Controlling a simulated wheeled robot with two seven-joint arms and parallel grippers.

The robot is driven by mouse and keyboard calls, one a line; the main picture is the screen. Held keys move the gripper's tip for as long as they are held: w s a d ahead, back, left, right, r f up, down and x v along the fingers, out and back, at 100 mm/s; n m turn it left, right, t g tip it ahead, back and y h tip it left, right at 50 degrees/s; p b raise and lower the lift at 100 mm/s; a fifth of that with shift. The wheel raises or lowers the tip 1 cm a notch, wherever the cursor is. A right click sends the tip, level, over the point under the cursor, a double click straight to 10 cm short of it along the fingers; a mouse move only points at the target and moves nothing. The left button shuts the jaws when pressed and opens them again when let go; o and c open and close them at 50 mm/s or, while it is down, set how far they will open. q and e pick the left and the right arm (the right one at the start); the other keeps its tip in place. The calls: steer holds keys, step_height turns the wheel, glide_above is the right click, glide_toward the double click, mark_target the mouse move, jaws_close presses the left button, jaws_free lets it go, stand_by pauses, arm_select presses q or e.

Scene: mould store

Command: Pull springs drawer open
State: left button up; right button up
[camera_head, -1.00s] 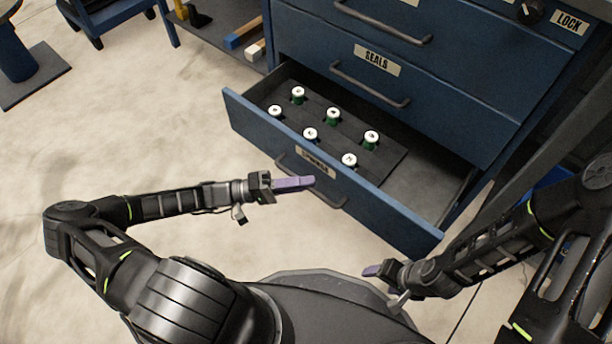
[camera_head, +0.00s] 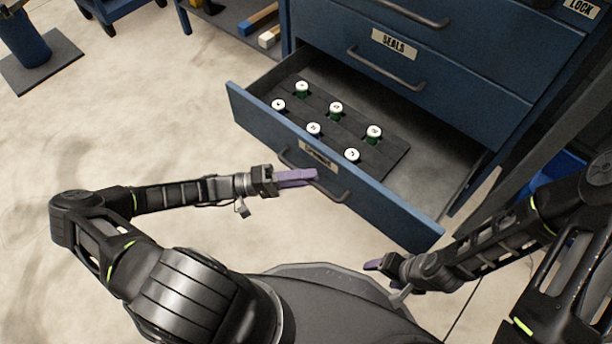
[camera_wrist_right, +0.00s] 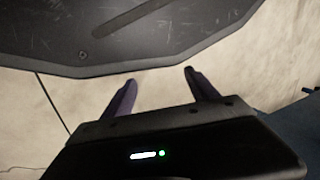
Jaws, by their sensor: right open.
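The springs drawer (camera_head: 405,215) is the lowest visible drawer of the blue cabinet and stands well open. Its front label is too blurred to read.
Above is the shut seals drawer (camera_head: 450,90) with its own handle, and another shut drawer above that. A blue post on a grey base (camera_head: 40,70) is far left. The floor at left is clear.

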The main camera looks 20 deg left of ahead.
arm_select(q)
steer(key=shift+o, duration=0.4)
steer(key=shift+a, duration=0.2)
steer(key=p+v, duration=0.1)
steer(key=v, duration=0.6)
steer(key=shift+s+a, duration=0.15)
